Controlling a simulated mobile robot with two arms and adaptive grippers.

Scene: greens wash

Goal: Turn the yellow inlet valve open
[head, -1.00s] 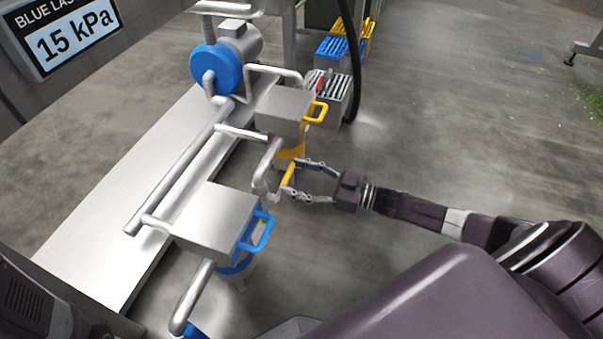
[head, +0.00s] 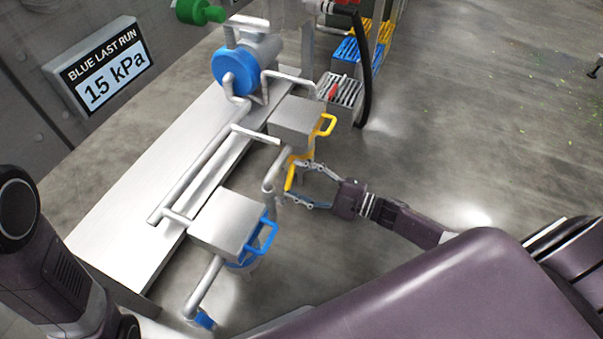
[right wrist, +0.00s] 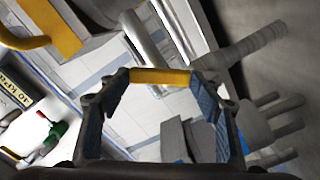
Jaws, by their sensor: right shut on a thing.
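The yellow inlet valve's lever (head: 290,179) is a short yellow bar on the grey pipe in front of the yellow-handled filter housing (head: 298,118). My right gripper (head: 296,183) reaches it from the right, its two fingers at either end of the bar. In the right wrist view the yellow bar (right wrist: 162,76) spans between the fingertips, and the gripper (right wrist: 160,84) is shut on it. The valve's body is partly hidden by the pipe and fingers. My left gripper is out of view; only my left arm shows at the lower left.
A blue-handled housing (head: 228,222) stands nearer, with a blue valve lever (head: 204,318) below it. A blue-faced pump (head: 236,72) is behind. A wall sign (head: 104,68) reads "BLUE LAST RUN 15 kPa". A black hose (head: 364,65) hangs at the back. Open floor lies right.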

